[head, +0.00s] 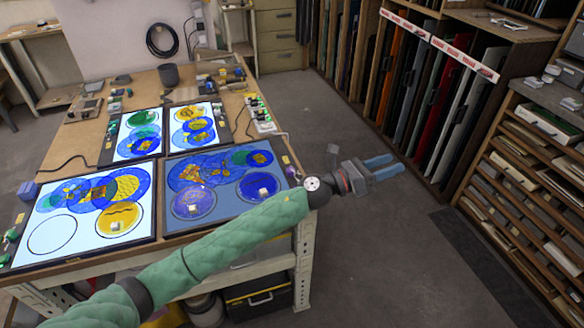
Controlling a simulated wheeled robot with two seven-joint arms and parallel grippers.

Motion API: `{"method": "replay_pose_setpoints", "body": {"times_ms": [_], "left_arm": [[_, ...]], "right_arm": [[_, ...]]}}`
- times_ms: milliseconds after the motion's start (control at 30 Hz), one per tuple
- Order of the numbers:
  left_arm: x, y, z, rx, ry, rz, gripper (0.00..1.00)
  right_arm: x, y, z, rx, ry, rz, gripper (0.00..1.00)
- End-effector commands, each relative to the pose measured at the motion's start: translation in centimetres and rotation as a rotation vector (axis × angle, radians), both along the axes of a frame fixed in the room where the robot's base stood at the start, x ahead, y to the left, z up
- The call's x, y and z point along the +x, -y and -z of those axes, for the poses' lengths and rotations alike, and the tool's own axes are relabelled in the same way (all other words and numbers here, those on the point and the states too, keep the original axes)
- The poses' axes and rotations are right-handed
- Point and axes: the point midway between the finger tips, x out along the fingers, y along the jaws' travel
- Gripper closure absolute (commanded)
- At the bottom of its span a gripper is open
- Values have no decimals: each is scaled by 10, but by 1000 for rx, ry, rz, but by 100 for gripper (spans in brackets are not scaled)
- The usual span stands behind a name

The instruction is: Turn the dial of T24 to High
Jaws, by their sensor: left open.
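No readable T24 label shows, and I cannot make out its dial. Several light panels with painted glass discs lie on the wooden workbench (85,135). The front right panel (225,213) looks dim blue-grey. The front left panel (110,166) glows bright white, and so do the back left panel (120,150) and the back right panel (213,137). Small yellow tags are on the panel edges, too small to read. My left gripper (391,165) has blue fingers, is open and empty, and is over the floor to the right of the bench, apart from the panels. My right gripper is out of view.
Small bottles (258,106) and a power strip (264,127) stand at the bench's right edge. A rack of upright coloured sheets (425,90) and a shelf of flat stock (530,165) stand to the right. The floor (390,235) between is clear.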

Motion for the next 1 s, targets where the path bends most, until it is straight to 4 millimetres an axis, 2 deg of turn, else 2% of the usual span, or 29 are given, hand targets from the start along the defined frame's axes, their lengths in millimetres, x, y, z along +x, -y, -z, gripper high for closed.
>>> {"method": "replay_pose_setpoints", "body": {"times_ms": [100,233,367,467,567,767,900,1000], "left_arm": [[-4,14,12,143,201,94,52],[-6,20,33,297,409,204,52],[0,14,59,459,607,317,52],[11,3,79,584,750,410,52],[26,-16,97,714,882,508,52],[72,-73,125,984,1105,720,52],[113,-127,130,1182,1220,882,52],[143,-168,126,1316,1271,996,52]], "right_arm": [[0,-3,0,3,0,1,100],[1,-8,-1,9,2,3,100],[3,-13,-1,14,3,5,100],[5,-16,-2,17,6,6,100],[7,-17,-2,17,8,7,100],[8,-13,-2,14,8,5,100],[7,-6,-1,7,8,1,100],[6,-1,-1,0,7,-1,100]]}}
